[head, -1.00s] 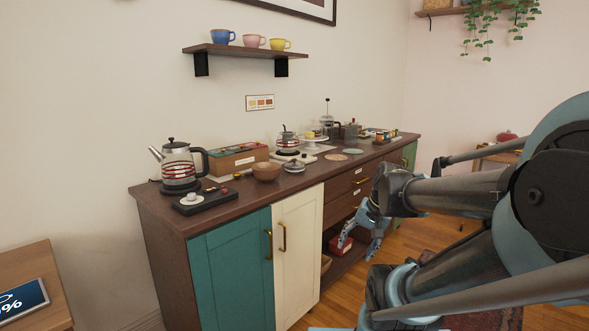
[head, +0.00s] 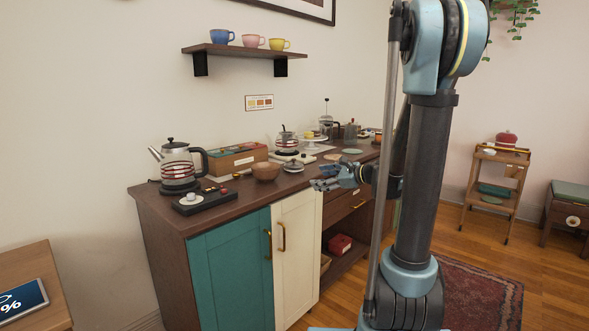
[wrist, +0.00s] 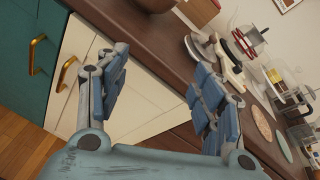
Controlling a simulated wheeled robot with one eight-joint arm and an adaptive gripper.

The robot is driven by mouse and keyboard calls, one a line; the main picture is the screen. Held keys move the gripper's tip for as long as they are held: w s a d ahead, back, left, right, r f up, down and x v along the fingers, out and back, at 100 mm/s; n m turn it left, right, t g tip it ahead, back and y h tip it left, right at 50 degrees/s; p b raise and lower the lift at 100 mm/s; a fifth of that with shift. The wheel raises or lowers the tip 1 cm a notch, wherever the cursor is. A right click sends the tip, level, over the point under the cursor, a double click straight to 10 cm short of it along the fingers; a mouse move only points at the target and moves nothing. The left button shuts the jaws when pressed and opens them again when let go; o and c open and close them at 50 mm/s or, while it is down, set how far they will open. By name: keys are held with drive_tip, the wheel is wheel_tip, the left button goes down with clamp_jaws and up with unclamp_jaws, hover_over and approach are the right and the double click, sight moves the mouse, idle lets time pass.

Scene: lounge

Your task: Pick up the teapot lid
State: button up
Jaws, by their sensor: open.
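A round silver lid with a dark knob (head: 293,166) lies on the dark wooden counter near its front edge, right of the wooden bowl; I take it for the teapot lid. In the wrist view a grey round piece that looks like this lid (wrist: 198,48) shows just beyond the right finger. A glass teapot with red bands (head: 287,142) stands behind it. My gripper (head: 323,180) is open and empty, right of the lid and in front of the counter edge. In the wrist view its fingers (wrist: 160,78) are spread over the cabinet front and counter edge.
A glass kettle (head: 178,165), a black tray (head: 206,202), a wooden bowl (head: 266,171) and a wooden box (head: 237,159) stand left on the counter. A cake stand (head: 314,139) is behind right. A wall shelf (head: 246,51) with cups is above.

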drive_tip(key=w+d+r+m+t+y, duration=0.2)
drive_tip(key=w+m+t, duration=0.1)
drive_tip(key=w+m, duration=0.4)
approach(295, 160)
drive_tip(key=a, duration=0.1)
drive_tip(key=w+a, duration=0.1)
drive_tip(key=a, duration=0.1)
drive_tip(key=shift+w+a+r+n, duration=0.1)
drive_tip(key=shift+w+r+n, duration=0.1)
drive_tip(key=shift+w+n, duration=0.2)
drive_tip(key=shift+w+d+x, duration=0.15)
drive_tip(key=shift+x, duration=1.3)
drive_tip(key=shift+w+d+x, duration=0.1)
drive_tip(key=shift+w+x, duration=0.1)
drive_tip(key=shift+x, duration=1.25)
drive_tip(key=shift+f, duration=0.2)
drive_tip(key=shift+s, duration=0.1)
drive_tip(key=c, duration=1.3)
drive_tip(key=shift+o, duration=0.2)
